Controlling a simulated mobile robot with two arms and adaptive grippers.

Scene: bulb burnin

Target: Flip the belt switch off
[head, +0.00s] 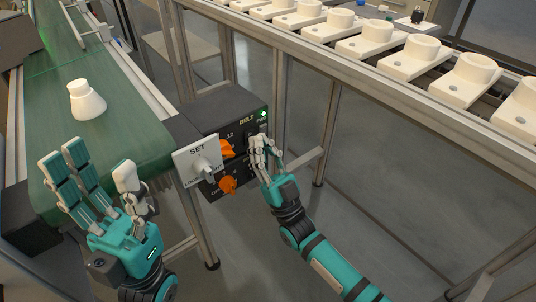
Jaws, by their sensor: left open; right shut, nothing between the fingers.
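The black control box (238,108) is fixed at the end of the green conveyor belt (109,137). Its face carries the label BELT, and a green light (264,113) glows at its upper right corner. My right gripper (262,145) is shut and empty, with its fingertips at the box face just below the BELT label. The fingers hide the switch there, and I cannot tell its position or whether they touch it. My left gripper (97,184) is open and empty over the near end of the belt.
A white bulb-shaped piece (86,100) stands on the belt. A rack of white sockets (410,54) runs along the upper right, its metal legs below.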

